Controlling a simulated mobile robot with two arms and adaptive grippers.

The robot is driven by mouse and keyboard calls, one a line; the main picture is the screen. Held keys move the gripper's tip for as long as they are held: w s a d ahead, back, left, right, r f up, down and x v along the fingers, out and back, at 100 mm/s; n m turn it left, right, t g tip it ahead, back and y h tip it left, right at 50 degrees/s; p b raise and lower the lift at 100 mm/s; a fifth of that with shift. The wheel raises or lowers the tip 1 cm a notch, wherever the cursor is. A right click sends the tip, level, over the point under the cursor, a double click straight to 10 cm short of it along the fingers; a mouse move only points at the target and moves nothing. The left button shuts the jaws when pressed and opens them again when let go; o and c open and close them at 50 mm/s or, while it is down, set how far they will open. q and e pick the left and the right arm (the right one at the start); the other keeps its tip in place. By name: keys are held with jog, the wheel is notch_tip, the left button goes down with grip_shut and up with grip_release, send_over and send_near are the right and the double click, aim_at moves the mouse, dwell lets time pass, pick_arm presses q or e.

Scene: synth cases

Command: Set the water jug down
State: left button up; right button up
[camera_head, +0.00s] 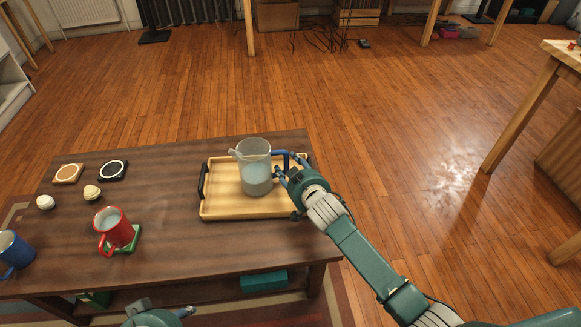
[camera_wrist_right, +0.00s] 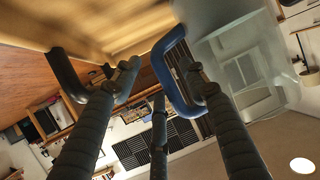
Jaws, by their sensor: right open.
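The clear water jug (camera_head: 255,172) with a blue handle (camera_head: 282,153) stands upright on a light wooden tray (camera_head: 222,209), with water in its lower part. My right gripper (camera_head: 284,174) is at the handle on the jug's right side. In the right wrist view the jug (camera_wrist_right: 245,65) is at the right, and its handle (camera_wrist_right: 163,66) lies between the open fingers of the gripper (camera_wrist_right: 158,82), close to the right finger; contact is unclear. My left gripper (camera_head: 157,317) shows only partly at the bottom edge.
The dark wooden table (camera_head: 170,232) also holds a red mug (camera_head: 114,228) on a green coaster, a blue mug (camera_head: 14,252), two coasters (camera_head: 68,173) (camera_head: 113,169) and two small round items (camera_head: 92,192) (camera_head: 45,202). Table behind the tray is clear.

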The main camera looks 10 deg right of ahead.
jog(key=v, duration=1.2)
jog(key=s+d+f+g+h+p, duration=0.1)
jog(key=s+d+f+g+p, duration=0.25)
jog(key=s+p, duration=0.7)
jog(key=s+d+f+g+h+p, duration=0.15)
jog(key=s+f+g+p, duration=0.3)
jog(key=s+p, duration=0.6)
jog(key=s+d+f+g+p, duration=0.35)
jog(key=s+p, duration=0.35)
jog(key=s, duration=0.8)
pick_arm(q)
jog(key=s+a+f+g+p, duration=0.1)
jog(key=s+a+g+p, duration=0.1)
jog(key=s+p, duration=0.7)
jog(key=s+a+f+g+p, duration=0.15)
jog(key=s+p, duration=0.25)
jog(key=s, duration=0.9)
pick_arm(e)
jog(key=s+d+r, duration=0.2)
jog(key=s, duration=1.2)
pick_arm(q)
jog(key=shift+y, duration=0.3)
jog(key=f+b, duration=0.5)
jog(key=shift+s+a+f, duration=0.15)
jog(key=shift+a+f, duration=0.05)
pick_arm(e)
jog(key=shift+g, duration=0.35)
jog(key=f, duration=0.6)
jog(key=shift+s+d, duration=0.2)
jog(key=shift+d, duration=0.1)
